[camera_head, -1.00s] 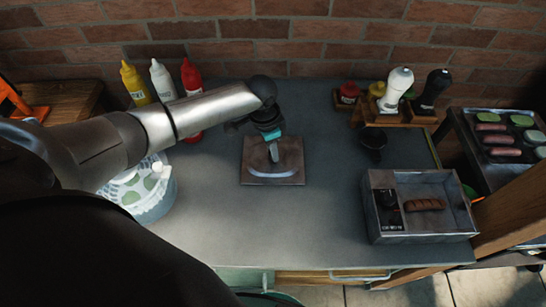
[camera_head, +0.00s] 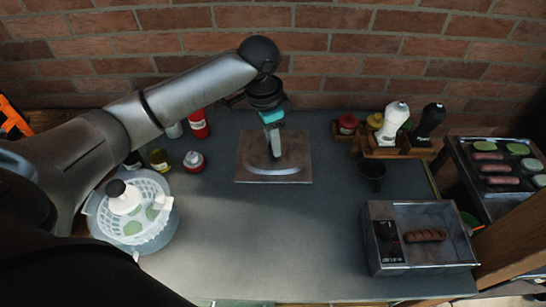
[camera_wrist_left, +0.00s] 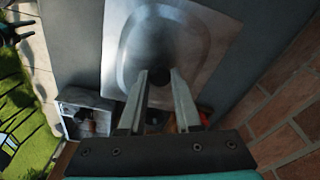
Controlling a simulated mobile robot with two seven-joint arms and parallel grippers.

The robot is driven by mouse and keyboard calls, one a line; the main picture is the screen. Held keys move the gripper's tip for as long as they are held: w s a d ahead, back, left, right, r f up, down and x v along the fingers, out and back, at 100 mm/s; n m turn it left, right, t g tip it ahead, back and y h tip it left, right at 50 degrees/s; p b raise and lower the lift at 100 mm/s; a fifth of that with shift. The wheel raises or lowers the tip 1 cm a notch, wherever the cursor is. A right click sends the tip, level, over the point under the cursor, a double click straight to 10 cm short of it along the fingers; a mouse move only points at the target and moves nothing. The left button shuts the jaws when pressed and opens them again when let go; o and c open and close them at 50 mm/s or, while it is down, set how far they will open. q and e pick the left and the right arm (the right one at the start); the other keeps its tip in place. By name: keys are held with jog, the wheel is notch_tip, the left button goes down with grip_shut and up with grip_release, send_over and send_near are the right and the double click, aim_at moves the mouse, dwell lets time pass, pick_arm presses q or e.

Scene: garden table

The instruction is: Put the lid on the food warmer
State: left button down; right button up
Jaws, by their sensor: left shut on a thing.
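The lid (camera_head: 255,172) is a square metal plate with a raised middle. It is in the centre of the head view, above the table, and its top face also fills the upper middle of the wrist view (camera_wrist_left: 205,50). My left gripper (camera_head: 274,150) points down at the lid's middle and is shut on it; the exact grip point is small and dark in the wrist view. The food warmer (camera_head: 430,262) is an open metal box at the right front of the table, with brown food inside. It also shows at the lower left of the wrist view (camera_wrist_left: 70,122). My right gripper is not in view.
A salad spinner (camera_head: 100,218) stands at the left. A red bottle (camera_head: 198,124) and small jars stand near my left arm. A dark cup (camera_head: 371,172) stands behind the warmer, near a wooden condiment rack (camera_head: 378,150). The brick wall borders the back. The table's front middle is clear.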

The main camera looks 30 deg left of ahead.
aim_at(284, 166)
pick_arm(q)
notch_tip(284, 166, up, 4)
jog(key=shift+r, duration=0.2)
jog(key=s+d+f+n+b, duration=0.1)
jog(key=f+b, duration=0.1)
jog(key=b, duration=0.2)
jog(key=s+d+f+n+b, duration=0.1)
jog(key=d+n+b, duration=0.1)
jog(key=b, duration=0.1)
jog(key=shift+s+d+f+n+b, duration=0.25)
jog(key=shift+s+f+n+b, duration=0.05)
jog(key=shift+s+f+b, duration=0.1)
jog(key=s+d+f+n+y+b, duration=0.1)
jog(key=s+d+f+n+b, duration=0.1)
jog(key=s+f+n+b, duration=0.2)
jog(key=shift+s+f+n+b, duration=0.4)
jog(key=shift+s+f+b, duration=0.75)
jog(key=shift+b, duration=1.05)
jog(key=shift+r, duration=0.25)
